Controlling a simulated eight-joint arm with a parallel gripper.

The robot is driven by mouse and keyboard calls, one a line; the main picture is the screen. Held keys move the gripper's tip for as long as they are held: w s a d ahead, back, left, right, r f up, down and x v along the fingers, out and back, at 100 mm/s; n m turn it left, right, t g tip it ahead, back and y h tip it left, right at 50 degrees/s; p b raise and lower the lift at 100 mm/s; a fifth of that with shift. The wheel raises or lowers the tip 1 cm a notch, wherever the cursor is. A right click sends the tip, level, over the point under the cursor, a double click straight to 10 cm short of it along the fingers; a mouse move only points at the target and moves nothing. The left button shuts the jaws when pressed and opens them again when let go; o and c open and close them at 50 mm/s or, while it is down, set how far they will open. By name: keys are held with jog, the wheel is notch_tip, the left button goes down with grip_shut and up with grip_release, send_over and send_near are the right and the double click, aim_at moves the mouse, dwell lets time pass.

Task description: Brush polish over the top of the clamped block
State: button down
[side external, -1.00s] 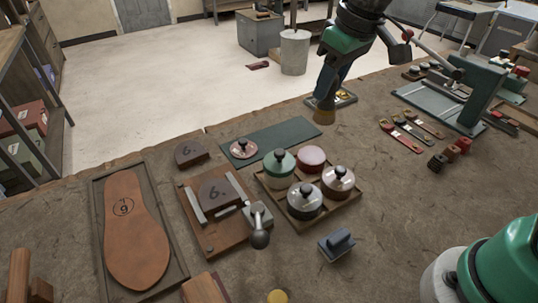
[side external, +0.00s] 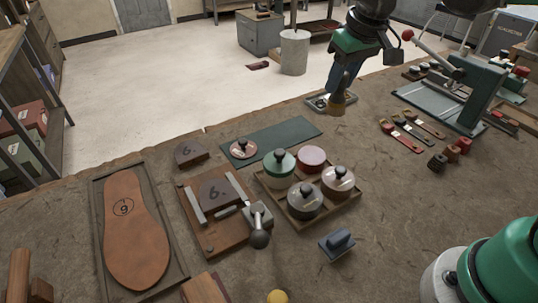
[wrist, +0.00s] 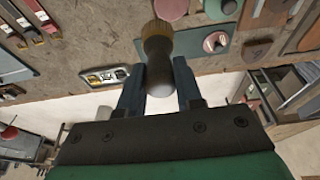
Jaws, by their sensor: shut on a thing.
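My gripper (side external: 343,80) is shut on a brush and holds it bristles down above the bench's far edge. The brush's tan bristle end (side external: 336,107) points down. In the wrist view the brush (wrist: 158,45) sits between the two fingers, its rounded grey handle end towards me. The clamped block (side external: 213,194), dark and marked 6, lies in a wooden clamp fixture (side external: 205,235) with pale jaws and a ball-ended lever, well left of and nearer than my gripper. An uncovered pot with a reddish top (side external: 311,157) stands in a wooden tray (side external: 322,219).
Lidded pots, one green (side external: 280,168), share that tray. A knobbed lid (side external: 243,149) lies on a green mat (side external: 285,134). A loose block marked 6 (side external: 190,152) lies left. A small dish (side external: 317,103) is beside my brush. A press (side external: 470,95) stands right.

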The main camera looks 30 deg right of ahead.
jog(key=shift+w+a+f, duration=0.25)
jog(key=shift+a+f, duration=0.2)
jog(key=shift+f, duration=1.15)
jog(key=shift+w+a+f, duration=0.25)
jog(key=shift+a+f, duration=0.15)
jog(key=shift+f, duration=1.15)
jog(key=shift+w+a+f, duration=0.25)
jog(key=shift+a+f, duration=0.2)
jog(key=shift+f, duration=1.15)
jog(key=shift+f, duration=0.6)
jog(key=shift+r, duration=0.1)
notch_tip(320, 180, up, 7)
